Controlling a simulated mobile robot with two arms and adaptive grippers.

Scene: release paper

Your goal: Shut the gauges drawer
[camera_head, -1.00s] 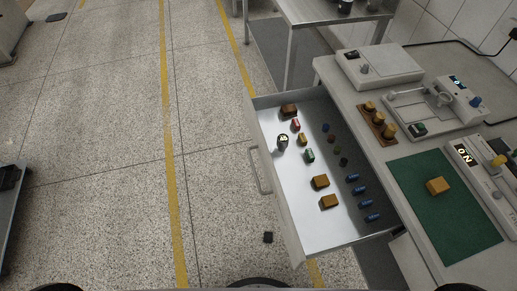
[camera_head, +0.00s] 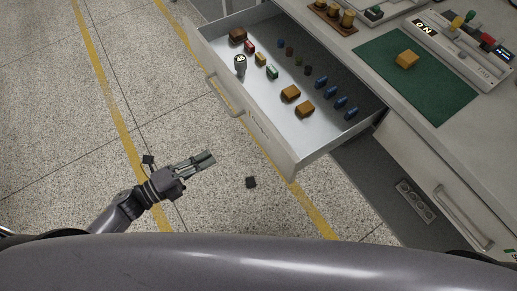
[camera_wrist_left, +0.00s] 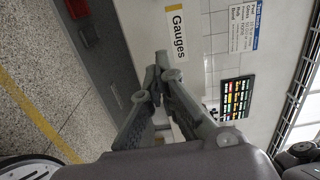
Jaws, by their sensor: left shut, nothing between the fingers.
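The gauges drawer (camera_head: 262,125) is pulled out from the workbench, its bar handle (camera_head: 225,97) on the outer face. It holds several blocks and small cylinders, plus a round dial gauge (camera_head: 240,64). My left gripper (camera_head: 211,158) is shut and empty, apart from the drawer front, over the floor to its lower left. In the left wrist view, my shut fingers (camera_wrist_left: 161,58) point toward a pale panel with a "Gauges" label (camera_wrist_left: 177,30). My right gripper is not in view.
A closed drawer (camera_head: 430,180) sits right of the open one. A small dark object (camera_head: 251,182) lies on the floor. Open floor lies to the left.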

